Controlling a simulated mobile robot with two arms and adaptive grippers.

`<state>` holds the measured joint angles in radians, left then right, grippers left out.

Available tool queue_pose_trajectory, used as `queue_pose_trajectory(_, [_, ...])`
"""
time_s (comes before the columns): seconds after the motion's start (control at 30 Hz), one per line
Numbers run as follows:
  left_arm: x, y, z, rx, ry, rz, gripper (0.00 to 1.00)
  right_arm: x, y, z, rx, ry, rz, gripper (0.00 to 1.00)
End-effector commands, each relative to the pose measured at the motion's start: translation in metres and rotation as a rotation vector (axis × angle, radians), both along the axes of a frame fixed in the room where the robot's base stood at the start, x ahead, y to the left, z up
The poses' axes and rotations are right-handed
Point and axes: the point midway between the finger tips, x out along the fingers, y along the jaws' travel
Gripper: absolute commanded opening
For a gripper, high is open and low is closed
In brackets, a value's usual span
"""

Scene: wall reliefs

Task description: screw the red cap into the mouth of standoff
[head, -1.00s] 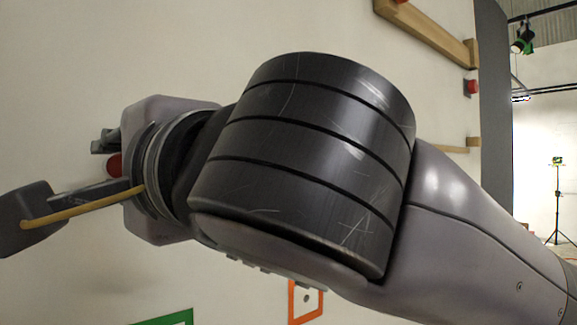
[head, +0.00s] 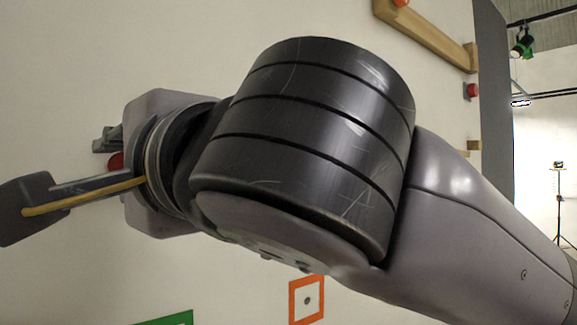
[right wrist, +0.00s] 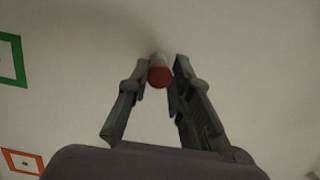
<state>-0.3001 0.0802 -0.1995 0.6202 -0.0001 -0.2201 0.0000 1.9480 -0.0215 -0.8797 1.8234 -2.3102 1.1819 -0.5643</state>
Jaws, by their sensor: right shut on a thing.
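The red cap (right wrist: 160,77) sits between the fingertips of my right gripper (right wrist: 160,79) in the right wrist view, its round end facing the camera. A short pale cylinder (right wrist: 158,59), seemingly the standoff, shows directly behind it against the wall. The cap hides the mouth, so I cannot tell how deep the cap sits. In the head view my right gripper (head: 75,166) is at the left, and a bit of red (head: 116,160) shows beside its body. Its fingers are shut on the cap. My left gripper is not in view.
The pale wall carries an orange square frame (head: 306,300) and a green frame (head: 165,321). A wooden ledge (head: 430,35) and a red-ended peg (head: 470,90) are at the upper right. My right arm covers much of the head view.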

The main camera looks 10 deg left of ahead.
Motion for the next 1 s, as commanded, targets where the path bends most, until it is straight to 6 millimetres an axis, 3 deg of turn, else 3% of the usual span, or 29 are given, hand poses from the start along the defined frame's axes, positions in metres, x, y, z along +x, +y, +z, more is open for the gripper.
queue_pose_trajectory(1.0, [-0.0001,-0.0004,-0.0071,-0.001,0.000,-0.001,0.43,0.0059,0.0073,0.0002,0.001,-0.001,0.001,0.06])
